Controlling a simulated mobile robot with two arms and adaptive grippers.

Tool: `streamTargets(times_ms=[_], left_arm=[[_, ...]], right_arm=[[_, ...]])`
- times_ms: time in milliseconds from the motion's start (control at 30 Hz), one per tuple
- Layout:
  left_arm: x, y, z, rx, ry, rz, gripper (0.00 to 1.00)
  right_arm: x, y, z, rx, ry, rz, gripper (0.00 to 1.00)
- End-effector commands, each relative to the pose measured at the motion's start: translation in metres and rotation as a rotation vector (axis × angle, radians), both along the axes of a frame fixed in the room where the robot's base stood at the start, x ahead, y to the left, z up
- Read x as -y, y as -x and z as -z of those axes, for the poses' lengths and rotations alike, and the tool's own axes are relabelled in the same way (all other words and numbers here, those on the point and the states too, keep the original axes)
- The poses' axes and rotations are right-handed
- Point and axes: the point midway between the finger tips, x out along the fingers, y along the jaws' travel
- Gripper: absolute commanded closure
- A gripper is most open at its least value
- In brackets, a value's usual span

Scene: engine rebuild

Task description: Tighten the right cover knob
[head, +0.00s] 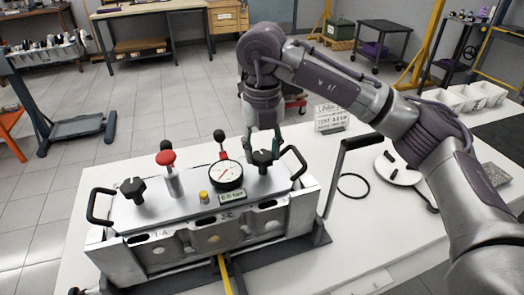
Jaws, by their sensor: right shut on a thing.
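The engine block with its cover plate (148,216) sits on the white table. The right cover knob (263,162) is a black lobed knob standing upright near the right end of the cover. My right gripper (263,148) points down from above and is shut on this knob, with its fingers at the knob's sides. The left cover knob (132,190), also black, stands on the left end of the cover, clear of any gripper. My left gripper is not in view.
A round gauge (226,176), a red-topped valve (167,160) and a yellow cap (204,197) stand between the knobs. Black handles rise at both cover ends. A black crank handle (346,160), a black ring (353,186) and white bins (468,97) are to the right.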

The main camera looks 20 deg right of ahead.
Motion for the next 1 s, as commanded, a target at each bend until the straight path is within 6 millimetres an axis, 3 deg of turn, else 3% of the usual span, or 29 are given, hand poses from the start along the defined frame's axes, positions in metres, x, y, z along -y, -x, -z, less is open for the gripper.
streamTargets(times_ms=[333, 833, 867, 1000], left_arm=[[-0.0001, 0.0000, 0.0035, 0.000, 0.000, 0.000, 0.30], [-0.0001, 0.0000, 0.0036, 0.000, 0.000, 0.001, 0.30], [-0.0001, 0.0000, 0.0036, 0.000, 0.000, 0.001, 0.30], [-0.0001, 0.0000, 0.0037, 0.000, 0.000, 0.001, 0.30]], right_arm=[[0.0002, 0.0001, -0.0002, 0.000, -0.001, 0.125, 0.90], [0.0004, -0.0001, -0.0005, 0.000, -0.001, 0.144, 0.90], [0.0004, -0.0001, -0.0005, 0.001, -0.001, 0.144, 0.54], [0.0005, 0.0000, -0.0004, 0.001, -0.001, 0.144, 0.31]])
